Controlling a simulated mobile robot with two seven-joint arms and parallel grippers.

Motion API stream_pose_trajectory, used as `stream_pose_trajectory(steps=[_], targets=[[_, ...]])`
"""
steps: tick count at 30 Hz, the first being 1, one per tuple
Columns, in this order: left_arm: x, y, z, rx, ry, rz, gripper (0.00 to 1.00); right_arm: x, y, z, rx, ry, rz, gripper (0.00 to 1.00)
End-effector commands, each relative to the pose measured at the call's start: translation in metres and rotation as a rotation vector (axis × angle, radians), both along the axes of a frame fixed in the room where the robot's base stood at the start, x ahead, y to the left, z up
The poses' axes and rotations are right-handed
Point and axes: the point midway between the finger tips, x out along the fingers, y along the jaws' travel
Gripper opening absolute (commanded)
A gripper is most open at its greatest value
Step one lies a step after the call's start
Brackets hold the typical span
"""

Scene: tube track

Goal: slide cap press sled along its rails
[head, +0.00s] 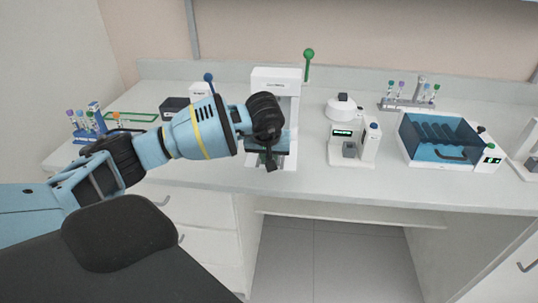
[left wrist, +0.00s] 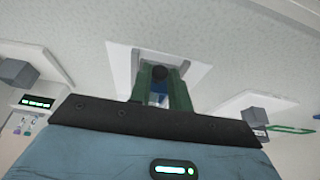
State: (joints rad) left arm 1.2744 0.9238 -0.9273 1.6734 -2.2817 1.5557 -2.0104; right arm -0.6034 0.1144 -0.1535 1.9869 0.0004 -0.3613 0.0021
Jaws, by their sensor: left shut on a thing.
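The white cap press (head: 277,78) stands near the middle of the bench, with a green ball-ended lever (head: 308,62) raised at its right. My left gripper (head: 268,162) is at the front of its base, and the arm and wrist hide much of the lower press. In the left wrist view, the gripper's two fingers (left wrist: 161,90) are shut on a dark round knob (left wrist: 159,73), which appears to be the sled's handle. The knob lies above the white press base (left wrist: 122,62). The rest of the sled and its rails are mostly hidden. My right gripper is out of view.
The bench front (head: 310,182) is clear.

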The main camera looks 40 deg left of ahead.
Motion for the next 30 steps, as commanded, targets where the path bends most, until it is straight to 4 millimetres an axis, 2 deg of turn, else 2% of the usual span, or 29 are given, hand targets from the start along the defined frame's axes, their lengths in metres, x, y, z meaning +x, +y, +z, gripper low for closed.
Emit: stream_pose_trajectory(steps=[7,8,12,23,30], targets=[[-0.003,-0.003,-0.004,-0.005,0.014,-0.005,0.0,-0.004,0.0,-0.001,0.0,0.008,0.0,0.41],[-0.003,-0.003,-0.004,-0.005,0.014,-0.005,0.22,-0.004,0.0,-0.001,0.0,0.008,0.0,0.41],[-0.002,-0.003,-0.003,-0.005,0.011,-0.005,0.4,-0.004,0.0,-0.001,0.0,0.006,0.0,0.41],[-0.003,-0.003,0.003,-0.004,0.005,-0.004,0.4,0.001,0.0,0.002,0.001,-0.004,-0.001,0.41],[-0.013,-0.009,0.036,-0.003,0.003,-0.005,0.4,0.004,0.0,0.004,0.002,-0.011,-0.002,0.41]])
